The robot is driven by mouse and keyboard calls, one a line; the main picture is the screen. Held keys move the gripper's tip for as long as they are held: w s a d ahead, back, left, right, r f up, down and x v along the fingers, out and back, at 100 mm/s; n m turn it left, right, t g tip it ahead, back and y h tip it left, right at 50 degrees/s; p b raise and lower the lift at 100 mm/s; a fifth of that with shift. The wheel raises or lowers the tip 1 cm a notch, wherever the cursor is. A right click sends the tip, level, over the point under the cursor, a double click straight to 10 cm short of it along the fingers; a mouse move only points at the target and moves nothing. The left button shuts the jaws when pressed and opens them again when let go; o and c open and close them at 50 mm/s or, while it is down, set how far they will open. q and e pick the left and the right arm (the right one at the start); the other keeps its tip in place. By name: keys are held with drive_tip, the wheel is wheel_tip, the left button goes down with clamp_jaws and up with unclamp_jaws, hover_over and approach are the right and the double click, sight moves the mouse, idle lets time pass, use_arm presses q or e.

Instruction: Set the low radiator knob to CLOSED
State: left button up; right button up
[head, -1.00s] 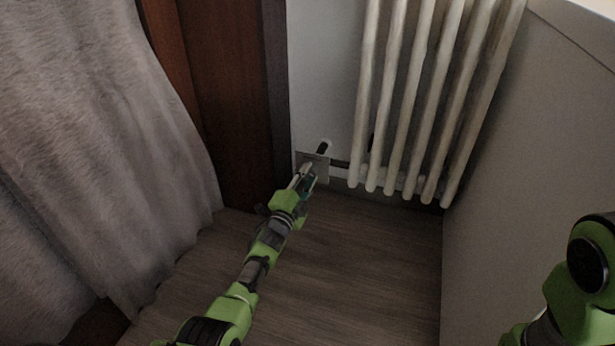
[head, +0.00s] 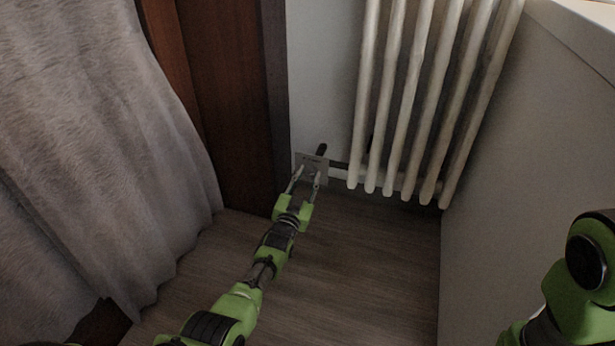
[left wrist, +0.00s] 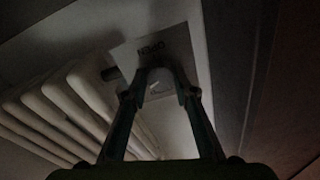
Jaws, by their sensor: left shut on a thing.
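The low radiator knob (left wrist: 157,88) sits between the fingertips of my left gripper (head: 308,180), which is shut on it. In the head view the fingers stand apart, side by side, and mostly hide the knob. A square grey plate (head: 303,159) is behind the fingertips, low on the wall left of the radiator. I cannot tell the knob's exact setting. My right gripper is out of view; only part of my right arm shows at the right edge.
The white ribbed radiator (head: 420,110) hangs right of the plate. A dark brown wooden panel (head: 228,100) and a grey curtain (head: 90,130) stand at left. The wooden floor (head: 350,270) is clear.

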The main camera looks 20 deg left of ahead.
use_arm(q)
drive_tip(key=n+p, duration=0.1)
drive_tip(key=n, duration=0.7)
drive_tip(key=shift+y, duration=0.3)
drive_tip(key=n, duration=0.3)
drive_tip(key=shift+n+g, duration=0.3)
drive_tip(key=shift+g, duration=0.1)
drive_tip(key=shift+n+p, duration=0.3)
drive_tip(key=shift+n, duration=1.2)
drive_tip(key=shift+d, duration=0.1)
drive_tip(key=o, duration=1.1)
drive_tip(key=shift+r, duration=0.1)
wheel_tip(320, 180, up, 10)
